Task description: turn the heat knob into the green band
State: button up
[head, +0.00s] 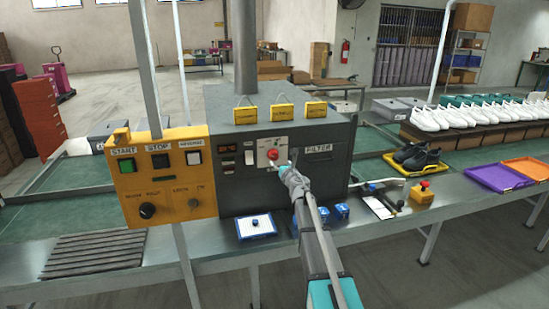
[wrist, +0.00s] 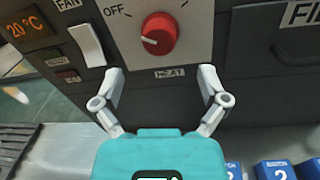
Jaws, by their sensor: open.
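The red heat knob (wrist: 160,33) sits on a pale plate (wrist: 196,14) marked OFF at its upper left, above a HEAT label (wrist: 170,73). A white mark on the knob faces left and slightly down. My gripper (wrist: 162,74) is open, its two fingers apart below the knob and not around it. In the head view the knob (head: 271,154) shows on the dark grey machine (head: 240,190), with my gripper (head: 283,168) just in front and below. I cannot make out a green band in either view.
A temperature display (wrist: 26,27) reads 20 °C, beside a white FAN switch (wrist: 87,44). A yellow panel (head: 165,180) with START, STOP and REVERSE buttons adjoins the machine.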

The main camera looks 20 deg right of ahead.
aim_at(275, 157)
jog(key=shift+w+a, duration=0.15)
jog(key=shift+w, duration=1.6)
jog(key=shift+w+a, duration=0.1)
jog(key=shift+w, duration=1.6)
jog(key=c, duration=1.1)
jog(key=shift+c, duration=0.2)
